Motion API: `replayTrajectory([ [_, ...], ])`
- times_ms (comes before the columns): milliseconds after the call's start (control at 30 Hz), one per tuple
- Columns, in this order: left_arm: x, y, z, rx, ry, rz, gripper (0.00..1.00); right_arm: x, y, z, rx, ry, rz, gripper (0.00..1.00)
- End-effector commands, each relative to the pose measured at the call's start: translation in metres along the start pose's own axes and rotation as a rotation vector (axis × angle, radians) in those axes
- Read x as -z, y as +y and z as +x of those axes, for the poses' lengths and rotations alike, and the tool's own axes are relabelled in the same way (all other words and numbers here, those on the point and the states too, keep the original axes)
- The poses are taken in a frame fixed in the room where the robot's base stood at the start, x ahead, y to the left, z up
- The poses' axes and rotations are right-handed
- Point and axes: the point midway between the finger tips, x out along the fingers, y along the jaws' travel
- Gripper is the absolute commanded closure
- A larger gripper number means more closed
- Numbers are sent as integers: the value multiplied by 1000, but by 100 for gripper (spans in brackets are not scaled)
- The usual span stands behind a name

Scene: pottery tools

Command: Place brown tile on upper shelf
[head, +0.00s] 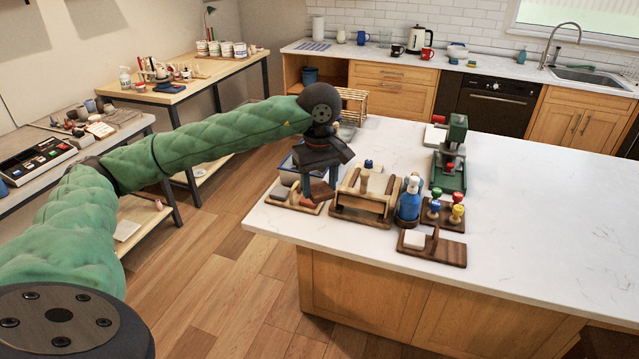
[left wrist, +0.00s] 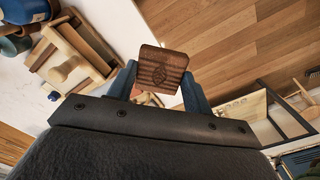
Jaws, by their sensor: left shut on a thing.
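I cannot tell which surface is the upper shelf. My right gripper is not in view.
On the white island (head: 540,220) stand a wooden tray (head: 362,218), a blue bottle (head: 409,202), colored-knob stamps (head: 441,212), a wooden stand (head: 432,249) and a green press (head: 450,165). The island's right side is clear. A back table (head: 190,84) holds several cups.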

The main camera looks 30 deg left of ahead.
Motion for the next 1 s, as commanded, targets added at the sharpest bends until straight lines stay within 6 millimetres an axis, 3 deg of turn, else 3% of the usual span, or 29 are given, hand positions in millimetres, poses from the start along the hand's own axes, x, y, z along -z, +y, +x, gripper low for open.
replayTrajectory([
  [200, -15, 5, 32, 2, -3, 87, 74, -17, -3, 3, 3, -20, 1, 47],
  [367, -27, 9, 60, 2, -4, 166, 74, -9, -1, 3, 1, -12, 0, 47],
  [567, -48, 16, 106, 4, -4, 299, 74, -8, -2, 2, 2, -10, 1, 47],
  [667, -64, 22, 141, 4, -6, 396, 74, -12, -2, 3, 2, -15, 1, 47],
  [833, -98, 34, 216, 3, -6, 611, 74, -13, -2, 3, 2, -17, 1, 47],
  [1000, -120, 43, 266, 1, -3, 762, 74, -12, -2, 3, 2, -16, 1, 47],
])
